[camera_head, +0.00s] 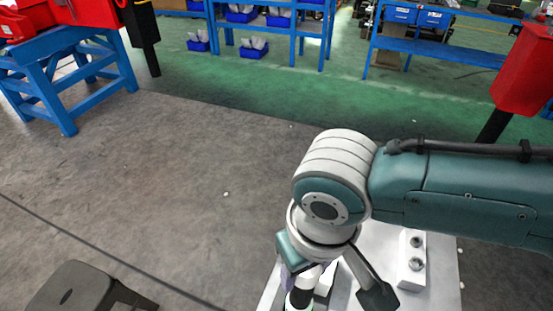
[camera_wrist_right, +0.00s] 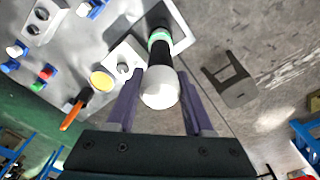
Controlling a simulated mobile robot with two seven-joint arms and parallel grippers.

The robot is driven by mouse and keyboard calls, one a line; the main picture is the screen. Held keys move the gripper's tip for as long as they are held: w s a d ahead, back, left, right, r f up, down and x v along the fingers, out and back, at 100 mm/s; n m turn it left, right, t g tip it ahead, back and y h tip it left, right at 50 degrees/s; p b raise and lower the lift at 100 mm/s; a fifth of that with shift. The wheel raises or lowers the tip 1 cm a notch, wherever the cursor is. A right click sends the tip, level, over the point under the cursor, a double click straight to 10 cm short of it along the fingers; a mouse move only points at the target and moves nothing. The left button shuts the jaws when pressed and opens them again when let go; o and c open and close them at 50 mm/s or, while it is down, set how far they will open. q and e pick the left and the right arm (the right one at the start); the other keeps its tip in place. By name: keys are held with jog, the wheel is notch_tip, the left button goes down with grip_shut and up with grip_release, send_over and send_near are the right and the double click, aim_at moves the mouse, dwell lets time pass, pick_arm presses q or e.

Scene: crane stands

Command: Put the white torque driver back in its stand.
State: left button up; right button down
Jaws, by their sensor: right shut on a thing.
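My right gripper (camera_wrist_right: 158,95) has its two purple fingers on either side of the torque driver and is shut on it. The torque driver (camera_wrist_right: 160,86) has a rounded white end toward the right wrist camera, then a black section with a green band. Part of it shows at the bottom edge of the head view (camera_head: 300,298). Its far end reaches toward a white-rimmed dark square (camera_wrist_right: 184,42) on the worktop; I cannot tell whether they touch. Beside the driver is a white block with a round hole (camera_wrist_right: 122,66). I cannot tell which is the stand. My left gripper is out of view.
The white worktop (camera_head: 375,242) also carries a white two-hole block (camera_head: 411,262), an orange-handled tool (camera_wrist_right: 72,114), a tan disc (camera_wrist_right: 101,81) and several small coloured pieces. A dark stool (camera_head: 75,290) stands on the floor at left. Open floor lies beyond the table.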

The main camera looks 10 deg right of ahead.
jog(key=shift+w+f+b, duration=0.1)
jog(key=shift+f+b, duration=0.9)
jog(key=shift+f, duration=0.35)
jog(key=c, duration=0.5)
grip_release()
jog(key=shift+r, duration=0.1)
jog(key=o, duration=0.3)
jog(key=shift+r+p, duration=0.4)
jog(key=shift+p, duration=0.2)
jog(key=r+p, duration=0.2)
jog(key=p, duration=0.1)
jog(key=r+p, duration=0.1)
jog(key=r, duration=0.1)
jog(key=shift+s+r+p, duration=0.1)
jog(key=shift+s+p, duration=0.15)
jog(key=shift+p, duration=0.1)
